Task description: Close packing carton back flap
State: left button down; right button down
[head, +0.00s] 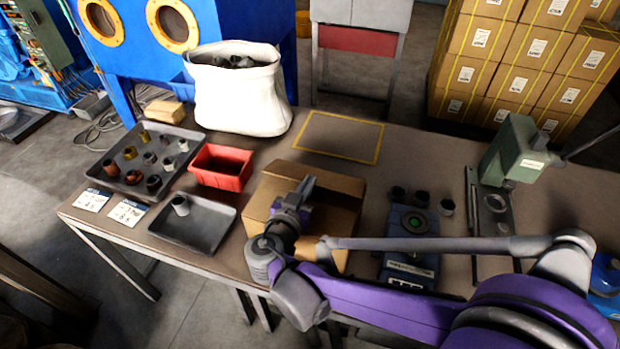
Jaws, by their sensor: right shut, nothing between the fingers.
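The brown cardboard packing carton (258,207) sits on the table near its front edge, in the middle of the head view. A lighter cardboard panel, which looks like the back flap (338,184), runs along its far side; I cannot tell whether it stands up or lies folded over. My right gripper (307,184) is over the carton, its fingers shut and empty, close to this panel. I cannot tell whether they touch it. My right wrist and forearm hide much of the carton's top and front. My left gripper is not in view.
A red bin (221,167) and a grey tray (218,239) stand left of the carton. A blue device (408,258) is to its right, beside a green press (517,150). A white sack (238,95) stands behind. The yellow-outlined table area (339,137) is clear.

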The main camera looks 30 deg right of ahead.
jog(key=shift+s+a+f+b, duration=0.2)
jog(key=shift+f+b, duration=0.15)
jog(key=shift+f, duration=0.4)
jog(key=shift+s+a+f+b, duration=0.1)
jog(key=shift+a+f+b, duration=0.15)
jog(key=shift+f, duration=0.45)
